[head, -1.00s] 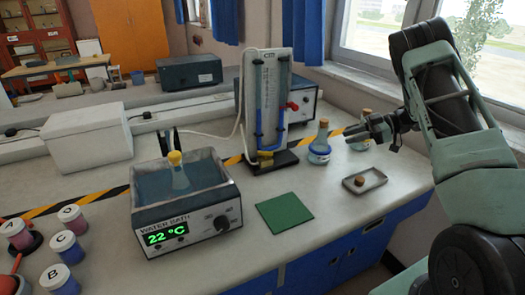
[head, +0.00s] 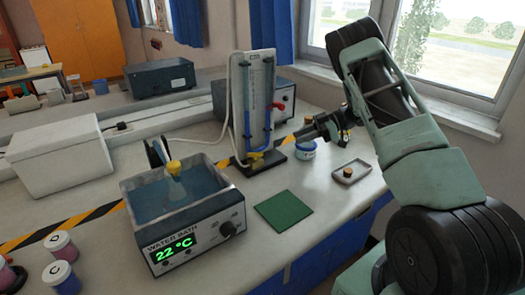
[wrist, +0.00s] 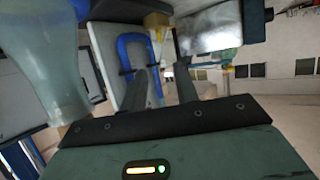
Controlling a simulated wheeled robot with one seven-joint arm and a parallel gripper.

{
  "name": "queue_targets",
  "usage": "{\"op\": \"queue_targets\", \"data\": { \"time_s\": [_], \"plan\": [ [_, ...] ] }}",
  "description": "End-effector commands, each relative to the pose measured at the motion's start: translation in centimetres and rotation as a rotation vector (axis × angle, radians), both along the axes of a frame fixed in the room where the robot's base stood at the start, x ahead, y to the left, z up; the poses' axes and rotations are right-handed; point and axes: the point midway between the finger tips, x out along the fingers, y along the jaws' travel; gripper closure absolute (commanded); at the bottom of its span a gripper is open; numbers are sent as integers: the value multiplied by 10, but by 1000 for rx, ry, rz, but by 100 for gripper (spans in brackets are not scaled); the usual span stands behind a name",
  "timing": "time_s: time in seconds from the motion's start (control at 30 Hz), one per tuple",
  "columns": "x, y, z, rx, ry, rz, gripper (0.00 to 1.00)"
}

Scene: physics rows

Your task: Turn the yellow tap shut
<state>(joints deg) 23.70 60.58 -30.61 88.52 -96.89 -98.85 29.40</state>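The yellow tap (head: 254,157) is low on the front of an upright stand with blue tubing (head: 246,110), on a dark base. My gripper (head: 303,134) is to the right of the tap, apart from it, above a blue-labelled flask. In the wrist view, the two fingers of my gripper (wrist: 168,72) stand apart with nothing seen between them. A yellow-tan part (wrist: 157,20) beside a blue tube (wrist: 127,55) shows beyond the fingertips, probably the tap. The tap's handle angle is too small to read.
The blue-labelled flask (head: 304,152) stands right of the stand, partly hidden by my gripper. A small tray (head: 350,171) holds a cork. A green mat (head: 284,214) lies in front. The water bath (head: 183,240) stands left, holding a yellow-stoppered flask.

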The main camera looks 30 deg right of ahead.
Motion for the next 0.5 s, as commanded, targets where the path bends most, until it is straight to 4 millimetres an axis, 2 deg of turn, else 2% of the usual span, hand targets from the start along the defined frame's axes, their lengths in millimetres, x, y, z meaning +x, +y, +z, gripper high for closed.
{"op": "queue_targets", "data": {
  "time_s": [0.1, 0.5],
  "plan": [
    [11, 22, -9, 2, 4, 3, 70],
    [46, 88, -40, 1, 2, 2, 70]
  ]
}}
